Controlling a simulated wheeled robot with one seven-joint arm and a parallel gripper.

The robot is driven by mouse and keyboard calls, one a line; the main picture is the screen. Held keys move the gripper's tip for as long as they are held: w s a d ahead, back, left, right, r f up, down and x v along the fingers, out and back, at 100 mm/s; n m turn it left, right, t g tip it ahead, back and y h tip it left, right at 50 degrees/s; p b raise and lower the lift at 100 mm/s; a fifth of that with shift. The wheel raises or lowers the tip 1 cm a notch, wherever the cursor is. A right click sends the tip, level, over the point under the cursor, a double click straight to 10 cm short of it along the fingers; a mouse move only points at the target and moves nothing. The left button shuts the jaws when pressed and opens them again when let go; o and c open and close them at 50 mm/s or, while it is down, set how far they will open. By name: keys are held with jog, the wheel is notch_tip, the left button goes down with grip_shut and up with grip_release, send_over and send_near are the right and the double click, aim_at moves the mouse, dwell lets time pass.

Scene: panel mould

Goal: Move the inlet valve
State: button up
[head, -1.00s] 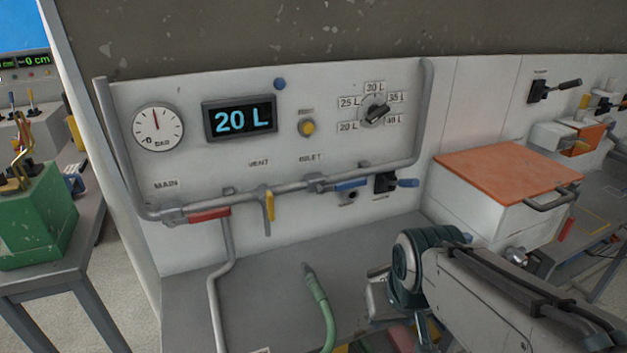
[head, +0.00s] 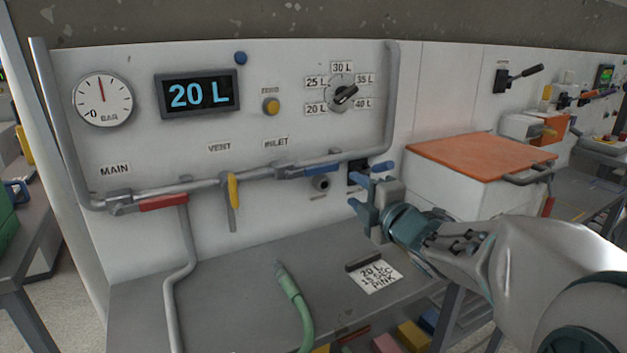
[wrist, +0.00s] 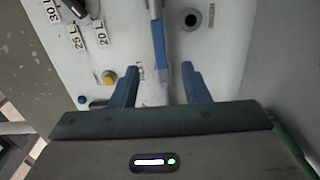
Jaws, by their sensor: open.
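The inlet valve has a blue lever handle (head: 322,172) lying along the grey pipe, under the INLET label on the white panel. In the wrist view the blue handle (wrist: 161,48) shows as a narrow bar, lined up with the gap between my fingers. My gripper (head: 357,193) is open, with blue fingers, to the right of the handle and in front of the panel. It also shows in the wrist view (wrist: 160,72), with nothing gripped. The fingers appear apart from the handle.
The yellow vent lever (head: 233,190) hangs down and the red main lever (head: 163,203) lies along the pipe. A green hose (head: 292,292) rises from the bench. A note (head: 375,276) reads 20 L, 15 sec, pink. An orange-lidded box (head: 480,156) stands right.

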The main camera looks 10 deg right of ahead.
aim_at(325, 169)
jog(key=shift+n, duration=0.3)
jog(key=x, duration=1.4)
jog(key=shift+s+a+r+p, duration=0.15)
jog(key=shift+a+r+p, duration=0.05)
jog(key=shift+a+p, duration=0.1)
grip_shut()
